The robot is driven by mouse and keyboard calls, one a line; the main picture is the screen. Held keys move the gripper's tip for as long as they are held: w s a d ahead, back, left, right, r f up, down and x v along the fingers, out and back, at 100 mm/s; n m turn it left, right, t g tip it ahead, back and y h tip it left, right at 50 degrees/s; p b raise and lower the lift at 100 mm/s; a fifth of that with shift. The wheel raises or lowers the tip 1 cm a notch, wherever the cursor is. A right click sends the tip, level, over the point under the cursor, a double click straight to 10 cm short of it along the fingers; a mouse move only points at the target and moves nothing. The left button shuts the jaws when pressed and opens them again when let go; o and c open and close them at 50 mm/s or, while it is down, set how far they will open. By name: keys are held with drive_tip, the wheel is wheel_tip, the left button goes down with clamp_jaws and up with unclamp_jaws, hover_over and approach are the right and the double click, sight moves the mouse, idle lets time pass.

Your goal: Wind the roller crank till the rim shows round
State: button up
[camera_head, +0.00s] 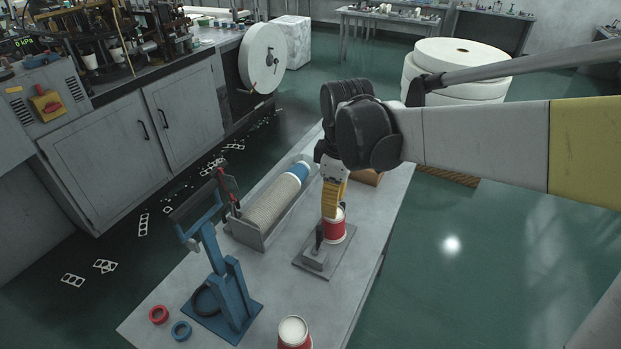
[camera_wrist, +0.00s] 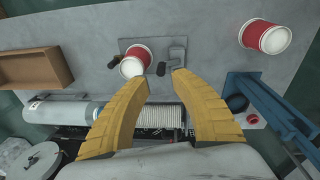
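A red and white paper cup (camera_head: 335,230) stands on a grey base plate (camera_head: 312,266). It also shows in the wrist view (camera_wrist: 136,62), its pale round opening facing up at a slant; fine rim detail is too small to judge. Beside the cup is a grey roller fixture (camera_wrist: 174,58) with a short black handle, which I take as the crank (camera_wrist: 161,69). In the head view a dark upright handle (camera_head: 319,237) stands beside the cup. My gripper (camera_wrist: 160,83) points down above the fixture. Its yellow fingers are apart, with the black handle showing between the tips, not visibly gripped.
A second red cup (camera_head: 294,334) stands near the table's front edge. A long tray (camera_head: 245,236) holds a speckled roll behind the fixture. A brown box (camera_wrist: 35,67) lies near.

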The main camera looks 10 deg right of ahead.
sight(320, 225)
drive_tip(key=w+a+n, duration=0.1)
drive_tip(key=w+a+f+n+g+p, duration=0.1)
drive_tip(key=n, duration=0.1)
drive_tip(key=shift+w+a+f, duration=0.25)
drive_tip(key=shift+w+f, duration=0.05)
drive_tip(key=shift+w, duration=0.1)
wheel_tip(320, 225, down, 10)
drive_tip(key=shift+f+b, duration=0.25)
drive_tip(key=shift+b, duration=0.75)
clamp_jaws()
